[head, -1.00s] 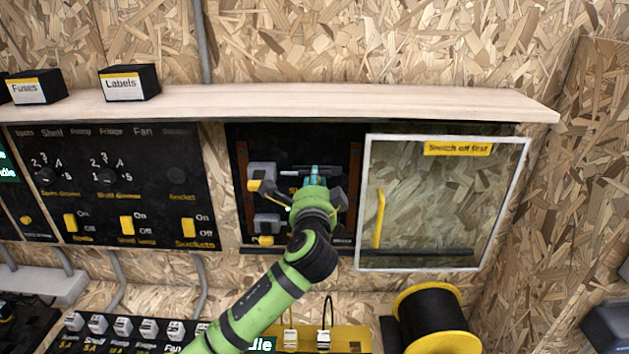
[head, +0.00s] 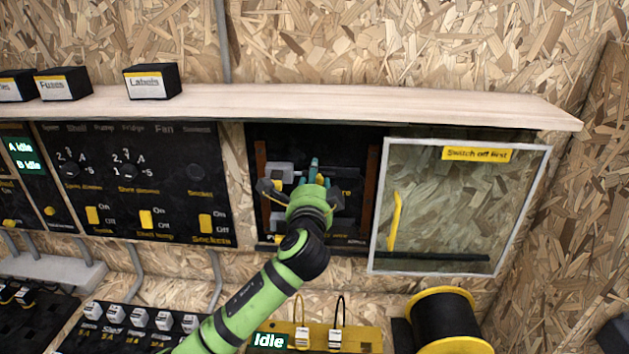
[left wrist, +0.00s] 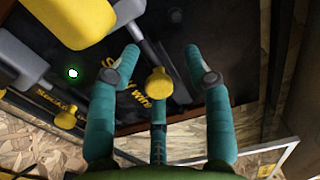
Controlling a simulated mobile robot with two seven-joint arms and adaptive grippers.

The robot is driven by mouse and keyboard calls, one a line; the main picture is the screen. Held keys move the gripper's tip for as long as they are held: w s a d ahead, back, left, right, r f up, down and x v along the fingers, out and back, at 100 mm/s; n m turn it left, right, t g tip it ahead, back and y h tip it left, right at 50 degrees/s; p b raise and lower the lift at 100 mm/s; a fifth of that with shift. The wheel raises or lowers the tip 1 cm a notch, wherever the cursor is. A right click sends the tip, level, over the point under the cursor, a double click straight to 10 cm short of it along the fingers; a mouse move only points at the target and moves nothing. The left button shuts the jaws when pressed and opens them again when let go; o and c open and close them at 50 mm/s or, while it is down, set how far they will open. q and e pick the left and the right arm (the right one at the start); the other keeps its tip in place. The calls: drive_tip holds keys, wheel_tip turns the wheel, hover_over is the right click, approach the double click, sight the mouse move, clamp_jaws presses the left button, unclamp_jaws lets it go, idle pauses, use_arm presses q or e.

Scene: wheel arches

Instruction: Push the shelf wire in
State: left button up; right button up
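The dark recess (head: 258,141) under the wooden shelf holds grey blocks and stems with yellow ends. In the left wrist view a yellow knob (left wrist: 158,84) on a grey stem stands before a yellow label, partly covered, that reads roughly "Shelf wire". My left gripper (head: 318,175) reaches into the recess. In the left wrist view its teal fingers (left wrist: 160,50) are spread, with the yellow knob between them; I cannot tell whether they touch it. The wire behind the knob cannot be made out. My right gripper is in neither view.
A clear framed door (head: 460,205) with a yellow handle (head: 394,220), marked "Switch off first", stands right of the recess. A switch panel (head: 180,170) is on the left. A wooden shelf (head: 350,104) runs above. A black and yellow spool (head: 445,315) is below.

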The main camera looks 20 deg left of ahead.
use_arm(q)
drive_tip(key=shift+s+f, duration=0.1)
drive_tip(key=shift+f, duration=0.05)
drive_tip(key=v, duration=1.2)
drive_tip(key=shift+c, duration=0.4)
